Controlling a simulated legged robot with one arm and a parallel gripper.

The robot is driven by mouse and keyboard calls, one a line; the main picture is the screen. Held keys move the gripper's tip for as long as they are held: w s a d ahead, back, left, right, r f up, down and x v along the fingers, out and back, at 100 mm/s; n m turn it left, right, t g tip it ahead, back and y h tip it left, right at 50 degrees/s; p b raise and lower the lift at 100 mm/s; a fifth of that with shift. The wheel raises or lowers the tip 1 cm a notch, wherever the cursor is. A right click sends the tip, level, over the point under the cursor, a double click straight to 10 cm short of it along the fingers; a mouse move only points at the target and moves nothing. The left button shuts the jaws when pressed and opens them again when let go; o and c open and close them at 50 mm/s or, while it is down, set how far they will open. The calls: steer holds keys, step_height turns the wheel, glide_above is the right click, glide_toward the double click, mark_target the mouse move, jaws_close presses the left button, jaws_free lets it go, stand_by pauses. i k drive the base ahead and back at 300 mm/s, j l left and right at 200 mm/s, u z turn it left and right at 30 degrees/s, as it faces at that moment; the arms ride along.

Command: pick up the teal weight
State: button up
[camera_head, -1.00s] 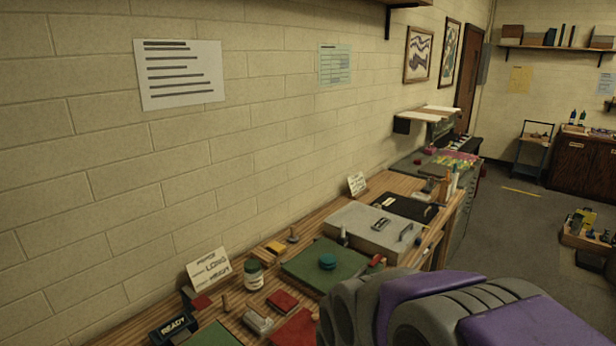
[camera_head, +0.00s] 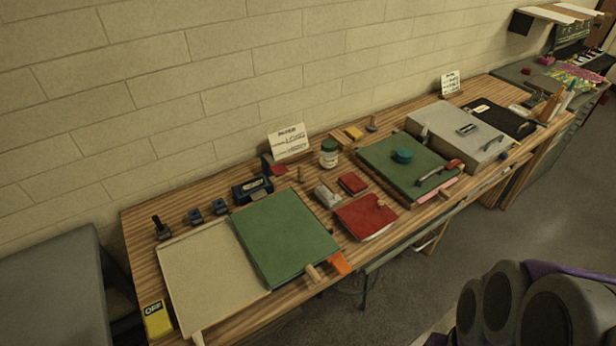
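The teal weight (camera_head: 402,156) is a small round piece. It rests on top of a green board (camera_head: 373,163) in the middle of the long wooden bench. My gripper is not visible in this view. Part of my arm, grey and purple, shows at the lower right, over the floor and apart from the bench.
A jar (camera_head: 328,153), red pads (camera_head: 366,216) and a second green board (camera_head: 285,236) are to the left. A grey case (camera_head: 457,137) stands to the right. Floor (camera_head: 440,245) in front is clear.

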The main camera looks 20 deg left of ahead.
mark_target(403, 155)
steer(key=u, duration=0.25)
steer(key=i+l+u, duration=0.15)
steer(key=u, duration=0.25)
steer(key=l+u, duration=0.4)
steer(key=i+l+u, duration=0.1)
steer(key=l+u, duration=0.55)
steer(key=u, duration=0.2)
steer(key=l, duration=0.6)
steer(key=k+l+u, duration=0.15)
steer(key=l, duration=1.05)
steer(key=k+l+u, duration=0.15)
steer(key=l, duration=0.4)
